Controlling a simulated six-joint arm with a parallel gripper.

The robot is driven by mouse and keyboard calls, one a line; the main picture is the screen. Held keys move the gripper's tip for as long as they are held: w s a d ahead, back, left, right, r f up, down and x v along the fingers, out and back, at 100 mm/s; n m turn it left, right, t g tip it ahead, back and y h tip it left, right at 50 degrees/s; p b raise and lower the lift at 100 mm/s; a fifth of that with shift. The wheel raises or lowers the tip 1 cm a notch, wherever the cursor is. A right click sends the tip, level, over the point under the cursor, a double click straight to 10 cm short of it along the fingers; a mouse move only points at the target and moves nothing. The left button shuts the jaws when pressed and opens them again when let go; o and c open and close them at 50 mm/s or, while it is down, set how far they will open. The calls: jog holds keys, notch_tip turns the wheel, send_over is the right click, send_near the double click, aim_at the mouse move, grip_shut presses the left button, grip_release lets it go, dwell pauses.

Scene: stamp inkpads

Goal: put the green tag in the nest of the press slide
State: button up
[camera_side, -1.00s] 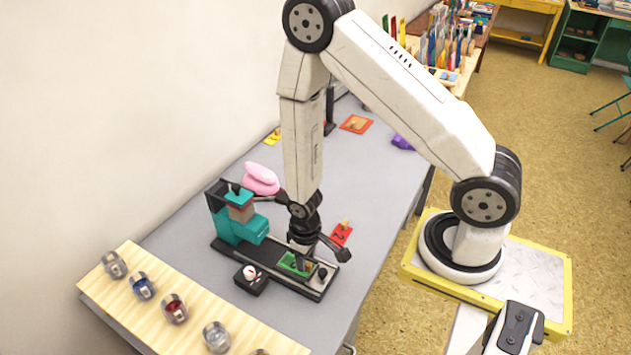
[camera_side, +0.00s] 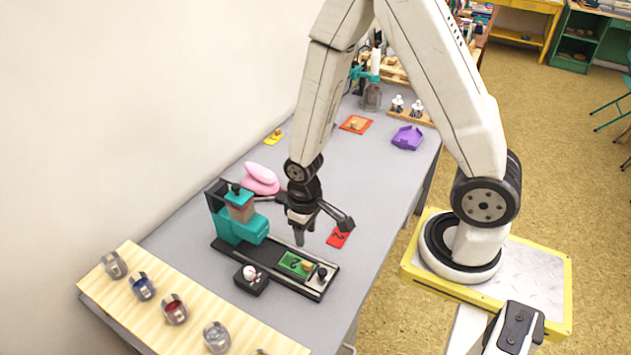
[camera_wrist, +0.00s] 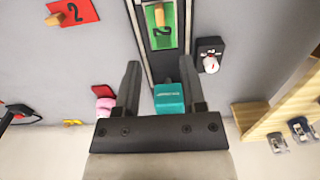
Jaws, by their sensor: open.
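The green tag (camera_side: 294,264), marked 2 with a small wooden knob, lies flat on the press slide (camera_side: 317,289) in front of the teal press (camera_side: 237,222). It looks seated in the slide's nest, between the rails. The wrist view shows the green tag (camera_wrist: 161,25) between the dark rails, with the teal press head (camera_wrist: 168,98) nearer. My gripper (camera_side: 304,240) is above and behind the tag, apart from it. In the wrist view my gripper (camera_wrist: 160,75) has its two fingers spread, with nothing held between them.
A red tag (camera_side: 339,236) marked 2 lies right of the slide. A black pad with a white-and-red knob (camera_side: 250,274) sits left of it. A pink object (camera_side: 261,178) stands behind the press.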

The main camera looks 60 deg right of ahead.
jog(key=shift+r, duration=1.05)
jog(key=shift+r, duration=0.15)
notch_tip(320, 180, up, 9)
jog(key=d+t, duration=0.1)
jog(key=t, duration=0.1)
jog(key=shift+s+r+t, duration=0.2)
jog(key=shift+s+t, duration=0.1)
jog(key=shift+s, duration=0.1)
